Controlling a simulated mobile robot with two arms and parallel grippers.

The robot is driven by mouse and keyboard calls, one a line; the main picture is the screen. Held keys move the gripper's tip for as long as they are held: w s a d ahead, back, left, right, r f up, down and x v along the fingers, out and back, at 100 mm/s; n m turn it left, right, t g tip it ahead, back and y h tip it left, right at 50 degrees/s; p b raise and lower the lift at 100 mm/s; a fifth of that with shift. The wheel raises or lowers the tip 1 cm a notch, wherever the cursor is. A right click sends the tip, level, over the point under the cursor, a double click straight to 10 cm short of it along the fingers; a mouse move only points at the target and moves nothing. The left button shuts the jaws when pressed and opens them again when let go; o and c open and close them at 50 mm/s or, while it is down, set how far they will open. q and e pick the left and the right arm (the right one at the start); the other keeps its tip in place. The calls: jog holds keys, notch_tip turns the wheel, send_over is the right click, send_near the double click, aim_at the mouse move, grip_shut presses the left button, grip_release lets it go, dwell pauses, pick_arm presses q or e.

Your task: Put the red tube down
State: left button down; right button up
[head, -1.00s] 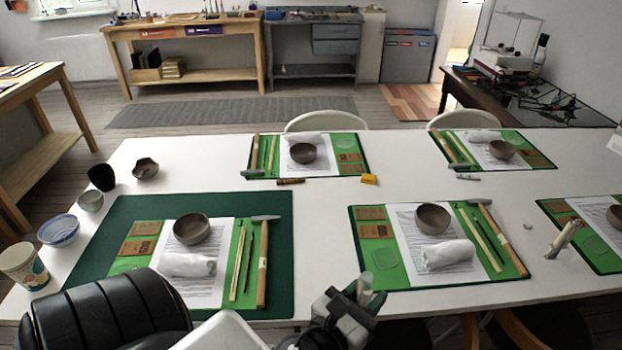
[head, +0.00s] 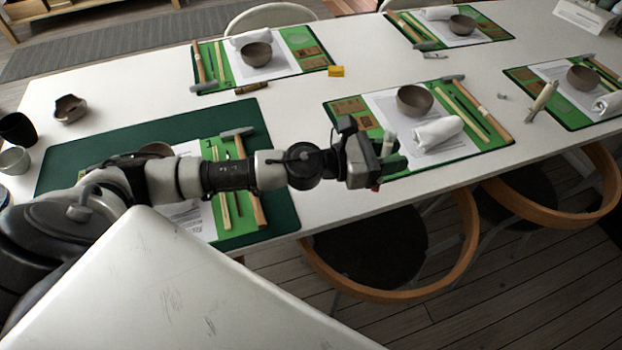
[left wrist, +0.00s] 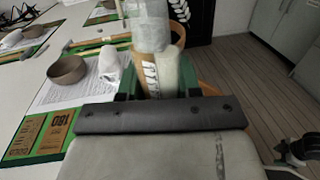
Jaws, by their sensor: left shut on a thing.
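My left gripper (head: 388,160) is shut on a tube (head: 390,142) just off the table's near edge, by the right-hand near mat. In the left wrist view the tube (left wrist: 150,40) stands up between the green fingers, pale and translucent. Little red shows on it; a small red bit (head: 376,187) is visible under the jaws in the head view. The white table (head: 310,115) lies beyond.
The near mat (head: 345,107) holds a brown bowl (head: 415,100), a rolled white cloth (head: 438,131), and tools. A pale upright piece (head: 543,96) stands farther right. Wooden-rimmed chairs (head: 462,235) are below the near edge. Bare tabletop shows between the mats.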

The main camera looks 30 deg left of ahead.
pick_arm(q)
jog(key=w+a+r+m+g+h+b, duration=0.5)
jog(key=m+g+b, duration=0.4)
jog(key=g, duration=0.5)
jog(key=shift+m+g+y, duration=0.3)
jog(key=shift+m+y, duration=0.1)
jog(key=shift+y, duration=0.2)
jog(key=s+a+f, duration=0.2)
jog(key=a+f, duration=0.1)
jog(key=s+a+f+p, duration=0.1)
jog(key=s+a+f, duration=0.1)
jog(key=a+f, duration=0.1)
jog(key=s+a+f, duration=0.2)
jog(key=a+f, duration=0.1)
jog(key=f, duration=0.1)
jog(key=shift+s+a+p, duration=0.25)
jog(key=shift+s+p, duration=0.05)
jog(key=shift+s, duration=0.05)
jog(key=shift+f, duration=0.15)
pick_arm(e)
jog(key=w+a, duration=0.1)
jog(key=w, duration=0.5)
jog(key=shift+t, duration=0.3)
jog(key=shift+f, duration=0.2)
